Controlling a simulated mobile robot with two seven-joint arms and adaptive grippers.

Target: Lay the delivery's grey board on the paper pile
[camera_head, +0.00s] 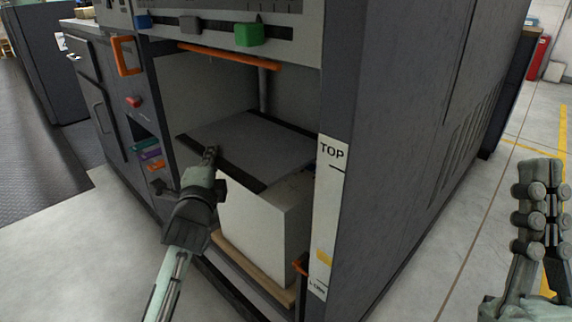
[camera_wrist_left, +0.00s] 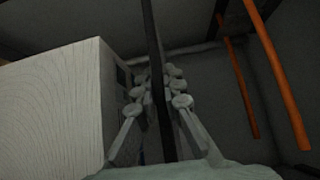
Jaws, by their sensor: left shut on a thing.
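The grey board (camera_head: 253,139) is a flat plate with a dark front edge inside the machine's delivery bay. It lies over the white paper pile (camera_head: 258,224), with part of the pile's top showing under its near right corner. My left gripper (camera_head: 211,154) is shut on the board's front edge. In the left wrist view the board (camera_wrist_left: 154,55) is a thin dark strip between the fingertips (camera_wrist_left: 160,88), and the pale pile (camera_wrist_left: 55,105) is at left with a gap between. My right gripper (camera_head: 541,172) looks shut and empty at far right, outside the machine.
The pile stands on a wooden pallet (camera_head: 254,268). An orange bar (camera_head: 230,56) crosses the bay's top front. A white strip marked TOP (camera_head: 329,210) is on the right post. The floor (camera_head: 80,255) at left is clear.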

